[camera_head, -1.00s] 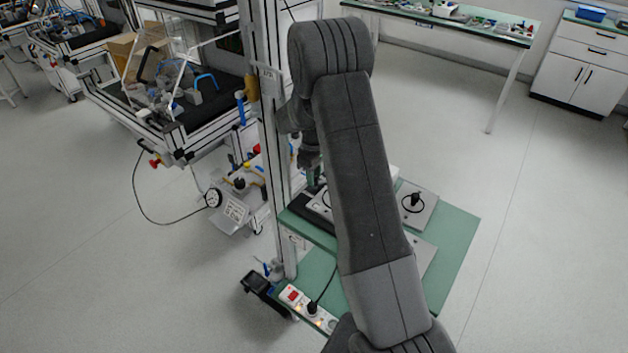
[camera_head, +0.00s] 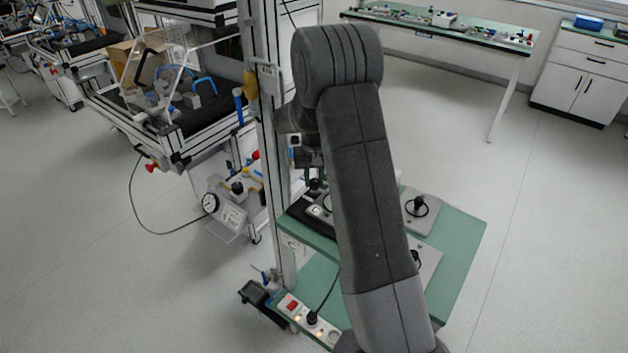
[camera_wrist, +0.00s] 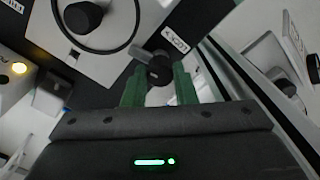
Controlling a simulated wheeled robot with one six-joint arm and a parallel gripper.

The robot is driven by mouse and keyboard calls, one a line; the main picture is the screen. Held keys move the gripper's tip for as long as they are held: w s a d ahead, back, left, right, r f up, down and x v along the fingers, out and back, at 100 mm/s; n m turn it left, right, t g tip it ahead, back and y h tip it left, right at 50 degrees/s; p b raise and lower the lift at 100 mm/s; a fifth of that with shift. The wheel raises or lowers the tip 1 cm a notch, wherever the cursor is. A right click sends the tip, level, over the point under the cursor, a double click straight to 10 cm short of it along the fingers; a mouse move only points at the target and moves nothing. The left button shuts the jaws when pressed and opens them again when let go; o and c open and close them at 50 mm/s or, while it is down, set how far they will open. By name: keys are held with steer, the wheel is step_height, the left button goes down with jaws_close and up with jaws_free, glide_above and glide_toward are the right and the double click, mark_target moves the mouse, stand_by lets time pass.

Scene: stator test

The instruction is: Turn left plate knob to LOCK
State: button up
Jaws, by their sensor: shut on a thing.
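In the wrist view, the green fingers of my gripper (camera_wrist: 158,88) stand on either side of a small round black knob (camera_wrist: 159,70) and are shut on it. A grey lever-like piece extends from the knob toward the upper left. In the head view, my arm covers much of the left plate and my gripper's fingertips cannot be made out.
A lit yellow button (camera_wrist: 18,69) is at the wrist view's left. In the head view, another plate with a black knob (camera_head: 418,206) lies on the green table (camera_head: 462,262). An aluminium post (camera_head: 272,130) stands close left of my wrist. A power strip (camera_head: 312,318) lies at the front.

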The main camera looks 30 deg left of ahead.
mark_target(314, 181)
steer(key=shift+m, duration=0.7)
steer(key=o, duration=1)
step_height(314, 181, up, 14)
steer(key=b, duration=0.1)
steer(key=shift+f, duration=0.1)
step_height(314, 181, down, 14)
steer(key=shift+r+p, duration=0.1)
steer(key=shift+p, duration=0.3)
stand_by(0.4)
